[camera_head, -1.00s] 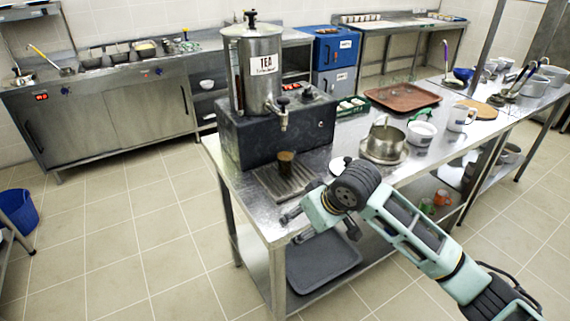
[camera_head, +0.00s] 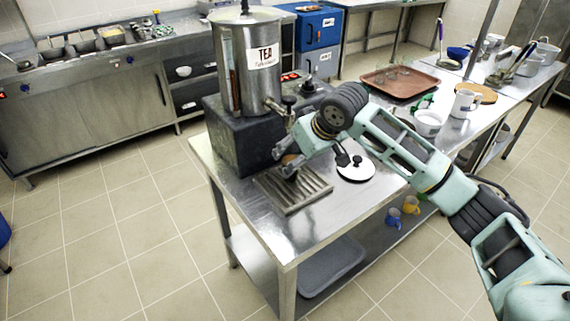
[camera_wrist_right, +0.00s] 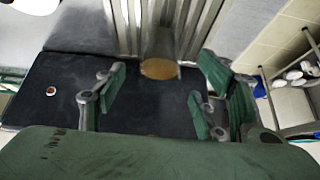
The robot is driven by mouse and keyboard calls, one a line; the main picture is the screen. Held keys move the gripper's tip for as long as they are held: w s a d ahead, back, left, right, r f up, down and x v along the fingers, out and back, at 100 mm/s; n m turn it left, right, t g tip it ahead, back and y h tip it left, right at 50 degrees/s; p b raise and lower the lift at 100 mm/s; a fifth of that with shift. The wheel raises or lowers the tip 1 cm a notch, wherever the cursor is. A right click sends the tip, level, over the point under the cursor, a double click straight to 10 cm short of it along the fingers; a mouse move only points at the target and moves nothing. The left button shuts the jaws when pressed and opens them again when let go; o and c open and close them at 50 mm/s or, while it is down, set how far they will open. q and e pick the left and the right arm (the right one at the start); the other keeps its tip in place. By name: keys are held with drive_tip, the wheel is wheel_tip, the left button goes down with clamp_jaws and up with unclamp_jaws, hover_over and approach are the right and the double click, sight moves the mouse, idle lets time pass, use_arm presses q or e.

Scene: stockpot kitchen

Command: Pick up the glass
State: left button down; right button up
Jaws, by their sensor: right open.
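A small glass (camera_head: 290,160) with brown liquid stands on the ridged drip tray (camera_head: 308,190) in front of the tea dispenser (camera_head: 234,75). In the head view my right gripper (camera_head: 284,162) is at the glass and hides most of it. In the right wrist view the amber glass (camera_wrist_right: 159,68) lies beyond the fingers, near the middle. My right gripper (camera_wrist_right: 162,92) is open there, with fingers to either side of the glass's line and no visible contact. My left gripper is not in view.
A white lid with a black knob (camera_head: 356,168) lies right of the drip tray, under my right arm. A white mug (camera_head: 466,103), a white pot (camera_head: 428,122) and a brown tray (camera_head: 400,83) stand farther back. The table's front left is clear.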

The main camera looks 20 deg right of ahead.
drive_tip(key=p+x, duration=0.1)
drive_tip(key=x, duration=0.3)
drive_tip(key=shift+s+f, duration=0.1)
drive_tip(key=shift+s, duration=0.05)
drive_tip(key=shift+x, duration=1)
drive_tip(key=shift+d, duration=0.1)
drive_tip(key=c, duration=1.2)
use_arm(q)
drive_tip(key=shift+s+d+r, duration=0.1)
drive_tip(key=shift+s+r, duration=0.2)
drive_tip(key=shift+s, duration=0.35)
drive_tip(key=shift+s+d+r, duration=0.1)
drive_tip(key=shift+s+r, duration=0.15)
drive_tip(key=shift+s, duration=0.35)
use_arm(e)
drive_tip(key=c, duration=0.3)
